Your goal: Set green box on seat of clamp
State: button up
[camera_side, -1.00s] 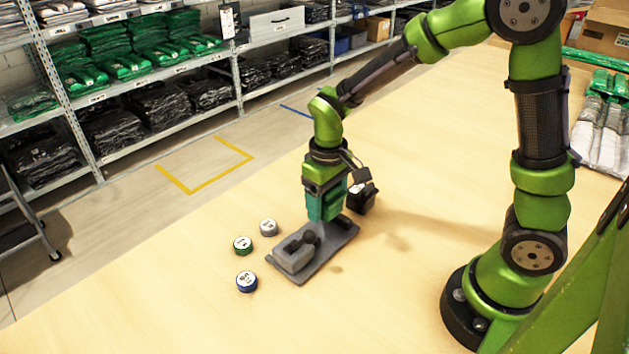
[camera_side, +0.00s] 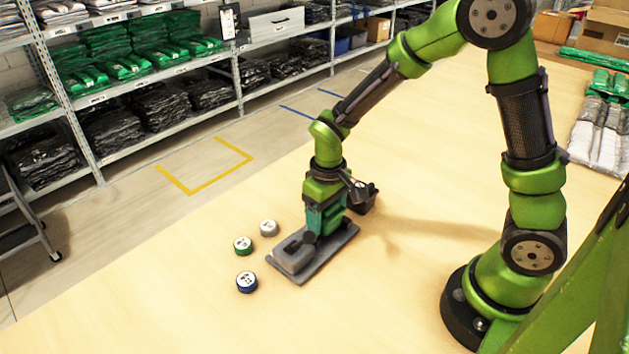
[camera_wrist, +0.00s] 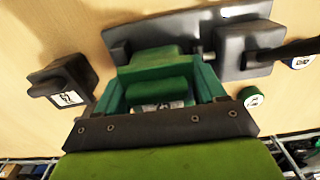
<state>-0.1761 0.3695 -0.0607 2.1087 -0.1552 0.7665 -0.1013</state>
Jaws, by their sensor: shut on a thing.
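The clamp (camera_side: 293,258) is a grey fixture on the table, with a flat base, a raised block at its left end and a dark round part at its middle. It also shows at the top of the wrist view (camera_wrist: 242,44). My gripper (camera_side: 323,230) points down over the right part of the clamp's base. Its teal fingers are shut on the green box (camera_wrist: 152,62), which sits between them beside the raised block in the wrist view. The fingers mostly hide the box in the side view. I cannot tell whether its underside touches the seat.
Grey (camera_side: 268,227), green (camera_side: 243,245) and blue (camera_side: 246,281) round pucks lie left of the clamp. Bagged garments (camera_side: 602,125) lie at the far right.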

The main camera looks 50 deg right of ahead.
jog(key=shift+s+a+f, duration=0.1)
jog(key=shift+s+f, duration=0.1)
jog(key=shift+f, duration=0.8)
jog(key=o, duration=1)
jog(key=shift+o, duration=0.6)
notch_tip(320, 180, up, 19)
jog(key=shift+w, duration=0.15)
jog(key=s+d+r+m+t+y, duration=0.1)
jog(key=s+r+m+t+y, duration=0.1)
jog(key=s+t, duration=0.5)
jog(key=s+r+m, duration=0.1)
jog(key=s, duration=0.3)
jog(key=shift+d+r+m, duration=0.15)
jog(key=shift+r+m, duration=0.15)
jog(key=shift+m, duration=0.1)
